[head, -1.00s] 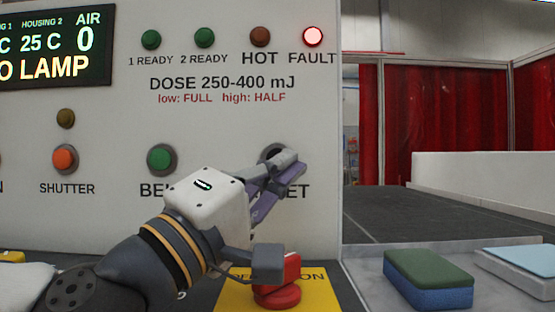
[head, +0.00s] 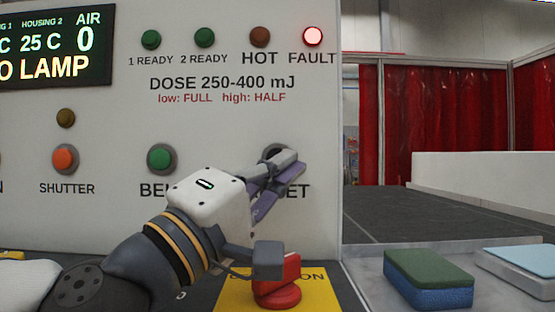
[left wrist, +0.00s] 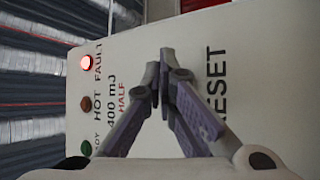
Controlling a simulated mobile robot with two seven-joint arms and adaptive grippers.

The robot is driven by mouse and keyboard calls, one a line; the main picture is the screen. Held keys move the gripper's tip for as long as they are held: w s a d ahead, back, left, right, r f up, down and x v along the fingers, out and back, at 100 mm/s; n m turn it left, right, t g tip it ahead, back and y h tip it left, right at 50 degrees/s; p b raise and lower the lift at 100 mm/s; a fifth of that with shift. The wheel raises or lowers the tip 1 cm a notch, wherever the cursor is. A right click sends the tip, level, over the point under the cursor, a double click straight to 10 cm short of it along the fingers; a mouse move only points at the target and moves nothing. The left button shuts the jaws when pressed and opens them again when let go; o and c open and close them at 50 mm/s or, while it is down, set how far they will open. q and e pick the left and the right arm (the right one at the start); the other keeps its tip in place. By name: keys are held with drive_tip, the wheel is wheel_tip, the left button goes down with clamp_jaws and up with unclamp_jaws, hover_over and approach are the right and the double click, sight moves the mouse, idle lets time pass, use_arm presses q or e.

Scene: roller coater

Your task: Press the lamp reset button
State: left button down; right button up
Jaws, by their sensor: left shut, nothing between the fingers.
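The lamp reset button is mostly hidden behind my left gripper (head: 283,164) in the head view; only part of its dark round rim (head: 272,151) shows above the fingers. The fault lamp (head: 313,36) glows red, and the display (head: 55,50) reads "O LAMP". My right gripper is out of view.
A red mushroom button (head: 277,297) on a yellow plate (head: 236,291) stands below my left gripper. The green button (head: 161,159) and orange shutter button (head: 65,158) are to the left. A green-and-blue sponge (head: 428,280) lies at lower right. A dark conveyor (head: 430,220) runs behind.

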use_arm(q)
drive_tip(key=shift+w, duration=0.55)
idle(0.6)
drive_tip(key=shift+s, duration=0.85)
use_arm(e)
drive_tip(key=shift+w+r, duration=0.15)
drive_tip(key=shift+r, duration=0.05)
